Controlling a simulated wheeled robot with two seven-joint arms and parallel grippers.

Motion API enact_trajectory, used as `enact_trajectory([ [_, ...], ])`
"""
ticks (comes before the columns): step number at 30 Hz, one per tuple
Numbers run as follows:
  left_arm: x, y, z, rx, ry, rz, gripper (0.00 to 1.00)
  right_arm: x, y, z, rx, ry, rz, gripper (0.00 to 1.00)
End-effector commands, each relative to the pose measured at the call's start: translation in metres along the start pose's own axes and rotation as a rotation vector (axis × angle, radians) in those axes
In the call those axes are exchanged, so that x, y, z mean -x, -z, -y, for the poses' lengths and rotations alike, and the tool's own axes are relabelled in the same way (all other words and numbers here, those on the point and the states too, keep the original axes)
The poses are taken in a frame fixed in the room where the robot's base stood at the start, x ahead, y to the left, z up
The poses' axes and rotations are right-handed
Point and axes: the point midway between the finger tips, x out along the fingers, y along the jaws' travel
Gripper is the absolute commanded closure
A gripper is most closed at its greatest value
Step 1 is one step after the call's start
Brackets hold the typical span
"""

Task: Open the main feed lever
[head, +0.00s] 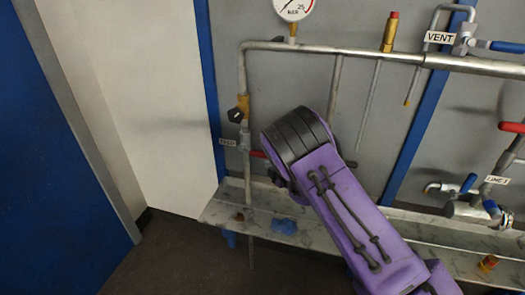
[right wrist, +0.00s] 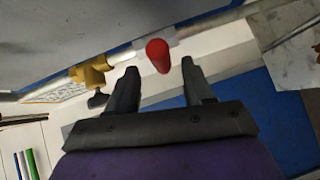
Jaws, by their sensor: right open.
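The main feed lever is a red handle (head: 258,154) on the left vertical pipe, beside a small white label (head: 228,142) that seems to read FEED. In the head view my purple right arm hides most of the lever and my right gripper's fingers. In the right wrist view the red handle (right wrist: 157,50) points towards my gripper. My right gripper (right wrist: 160,68) is open, with one dark finger on each side of the handle's end. Gaps show on both sides, so the fingers do not appear to press it. My left gripper is not in view.
A brass fitting with a black knob (head: 238,110) sits above on the same pipe. A pressure gauge (head: 293,8), a VENT valve with a blue lever (head: 507,46) and another red lever (head: 512,127) are farther right. A ledge (head: 225,211) runs below the pipes.

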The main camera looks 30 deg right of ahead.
Motion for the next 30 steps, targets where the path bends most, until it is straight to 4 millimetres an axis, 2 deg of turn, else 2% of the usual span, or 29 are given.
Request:
enact_trajectory([
  [3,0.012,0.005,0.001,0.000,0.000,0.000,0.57,-0.024,0.000,-0.003,-0.003,0.001,0.001,0.48],
  [7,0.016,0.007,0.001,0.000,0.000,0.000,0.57,-0.043,0.000,-0.001,-0.003,0.001,0.001,0.48],
  [12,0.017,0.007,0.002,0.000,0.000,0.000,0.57,-0.051,0.000,0.001,-0.004,0.002,0.002,0.48],
  [18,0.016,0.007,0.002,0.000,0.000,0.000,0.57,-0.051,0.000,0.002,-0.004,0.002,0.002,0.48],
  [23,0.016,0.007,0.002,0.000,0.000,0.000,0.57,-0.051,0.000,0.001,-0.004,0.002,0.002,1.00],
  [30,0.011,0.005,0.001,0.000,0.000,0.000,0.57,-0.053,0.002,0.004,-0.010,-0.004,-0.003,1.00],
])
